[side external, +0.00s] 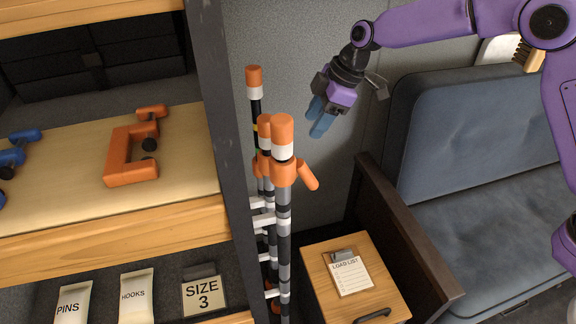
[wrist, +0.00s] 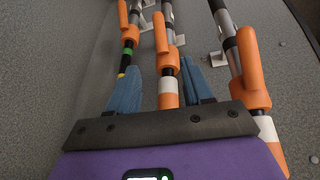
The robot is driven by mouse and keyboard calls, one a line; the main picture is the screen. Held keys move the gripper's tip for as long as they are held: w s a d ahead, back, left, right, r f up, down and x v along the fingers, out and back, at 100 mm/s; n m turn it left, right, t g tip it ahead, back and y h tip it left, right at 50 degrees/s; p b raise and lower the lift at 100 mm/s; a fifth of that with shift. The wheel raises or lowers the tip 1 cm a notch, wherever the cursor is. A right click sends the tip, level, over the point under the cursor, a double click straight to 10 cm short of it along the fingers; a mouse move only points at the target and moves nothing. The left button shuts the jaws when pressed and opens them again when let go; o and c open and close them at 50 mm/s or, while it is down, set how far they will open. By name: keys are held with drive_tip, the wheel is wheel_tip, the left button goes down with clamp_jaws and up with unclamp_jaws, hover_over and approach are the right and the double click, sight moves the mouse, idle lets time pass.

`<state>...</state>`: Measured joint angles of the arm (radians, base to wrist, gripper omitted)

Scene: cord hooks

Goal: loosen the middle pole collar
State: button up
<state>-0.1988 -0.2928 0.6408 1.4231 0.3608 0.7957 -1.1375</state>
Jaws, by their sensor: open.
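Three slim upright poles with orange tops and orange collars stand in a row beside a dark post. In the side external view the middle pole (side external: 265,128) is largely hidden behind the front pole (side external: 284,135); only part of its collar (side external: 262,167) shows. In the wrist view the middle pole (wrist: 169,93) appears between my fingers, with its orange collar (wrist: 161,42) beyond the fingertips. My gripper (side external: 317,118) is open and empty, with blue fingers, up and right of the poles in the side external view. No contact with the collar is visible.
The front pole's collar (side external: 285,173) has a lever sticking out down and right. The back pole (side external: 254,90) stands behind. White brackets (side external: 263,218) hold the poles. A wooden cabinet (side external: 335,247) with a load list and a blue seat (side external: 480,130) lie to the right; shelves at left.

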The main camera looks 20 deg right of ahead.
drive_tip(key=x, duration=1.6)
drive_tip(key=shift+a+f, duration=0.1)
clamp_jaws()
